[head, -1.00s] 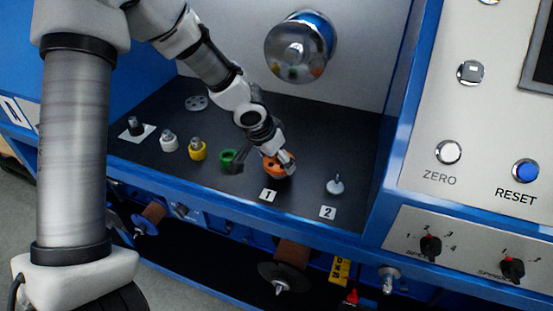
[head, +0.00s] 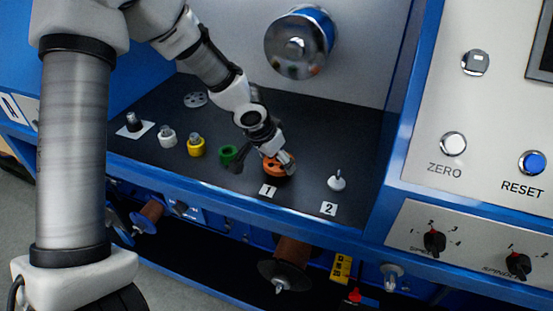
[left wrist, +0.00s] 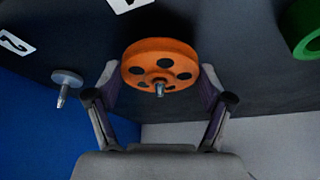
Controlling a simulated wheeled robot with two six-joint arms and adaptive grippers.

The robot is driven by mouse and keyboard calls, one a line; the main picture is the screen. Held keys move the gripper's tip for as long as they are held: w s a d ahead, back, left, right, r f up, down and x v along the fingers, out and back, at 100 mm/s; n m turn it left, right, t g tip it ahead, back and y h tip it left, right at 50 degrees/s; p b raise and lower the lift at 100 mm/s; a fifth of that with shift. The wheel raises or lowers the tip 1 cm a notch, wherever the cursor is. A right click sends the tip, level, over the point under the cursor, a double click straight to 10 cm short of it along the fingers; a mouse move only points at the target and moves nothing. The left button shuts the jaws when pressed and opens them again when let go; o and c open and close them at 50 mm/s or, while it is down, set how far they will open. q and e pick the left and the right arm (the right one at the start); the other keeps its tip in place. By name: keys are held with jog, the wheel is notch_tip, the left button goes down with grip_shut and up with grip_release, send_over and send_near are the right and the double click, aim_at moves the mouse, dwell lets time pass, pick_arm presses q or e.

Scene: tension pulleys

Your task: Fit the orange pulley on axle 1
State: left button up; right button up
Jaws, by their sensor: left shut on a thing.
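The orange pulley (head: 272,167) is a disc with several dark holes, above the label 1 (head: 268,191). My left gripper (head: 284,160) is shut on it. In the left wrist view the orange pulley (left wrist: 160,55) sits between the two fingers of my left gripper (left wrist: 160,78), one at each side of its rim. The metal tip of axle 1 (left wrist: 160,90) pokes out through its hub, so the pulley is around the axle. The lower part of axle 1 is hidden, and I cannot tell whether the pulley rests on its base. My right gripper is not in view.
Axle 2 (head: 337,181) stands bare to the right, by its label (head: 328,208). A green pulley (head: 228,154) is close to the left. Yellow (head: 196,149) and white (head: 167,138) parts stand farther left. A large metal drum (head: 298,45) projects from the back wall.

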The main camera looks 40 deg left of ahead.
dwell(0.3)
pick_arm(q)
jog(key=o, duration=1.2)
jog(key=shift+f, duration=0.1)
jog(key=v, duration=1.2)
jog(key=shift+w, duration=0.1)
